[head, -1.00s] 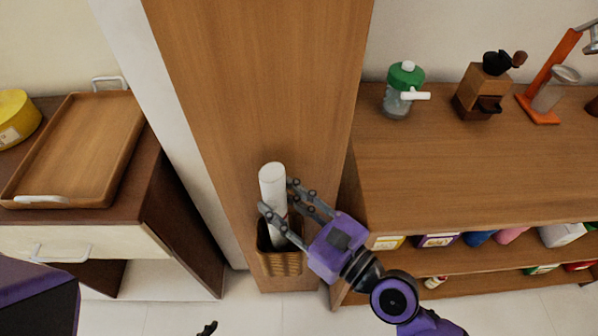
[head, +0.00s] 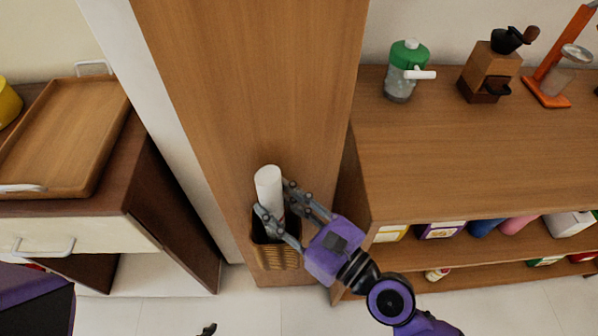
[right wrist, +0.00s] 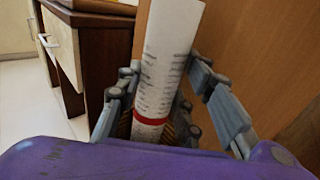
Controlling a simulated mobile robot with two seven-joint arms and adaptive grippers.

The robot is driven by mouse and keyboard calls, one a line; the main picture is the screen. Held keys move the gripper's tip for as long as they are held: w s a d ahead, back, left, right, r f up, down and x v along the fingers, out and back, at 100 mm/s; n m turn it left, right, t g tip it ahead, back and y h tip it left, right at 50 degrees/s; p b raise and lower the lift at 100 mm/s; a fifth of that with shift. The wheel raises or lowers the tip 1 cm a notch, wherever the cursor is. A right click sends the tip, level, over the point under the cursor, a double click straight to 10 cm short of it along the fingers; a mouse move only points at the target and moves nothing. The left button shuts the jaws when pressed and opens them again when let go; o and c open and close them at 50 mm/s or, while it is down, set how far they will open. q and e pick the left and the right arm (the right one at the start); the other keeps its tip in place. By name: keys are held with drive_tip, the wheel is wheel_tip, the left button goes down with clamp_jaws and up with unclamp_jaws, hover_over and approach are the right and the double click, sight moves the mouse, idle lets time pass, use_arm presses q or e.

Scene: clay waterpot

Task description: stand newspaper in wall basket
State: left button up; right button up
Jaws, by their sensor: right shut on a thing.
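The newspaper (head: 268,188) is a white upright roll in front of the wooden pillar. It also shows in the right wrist view (right wrist: 166,55), with printed text and a red band. My right gripper (head: 273,212) is shut on it from the right. The brown wicker wall basket (head: 277,257) is low on the pillar. The roll's lower part goes down at the basket's mouth, and its bottom end is hidden. My left gripper (head: 207,330) shows only as a small dark tip at the bottom edge, so its jaws cannot be judged.
A wooden shelf unit (head: 450,145) stands right of the pillar, close to my right arm, with a green-lidded jar (head: 404,70) and a grinder (head: 490,70) on top. A dark cabinet (head: 170,215) with a wooden tray (head: 65,130) stands at left.

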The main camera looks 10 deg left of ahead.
drive_tip(key=o, duration=1.3)
drive_tip(key=shift+o, duration=0.2)
drive_tip(key=v, duration=1.2)
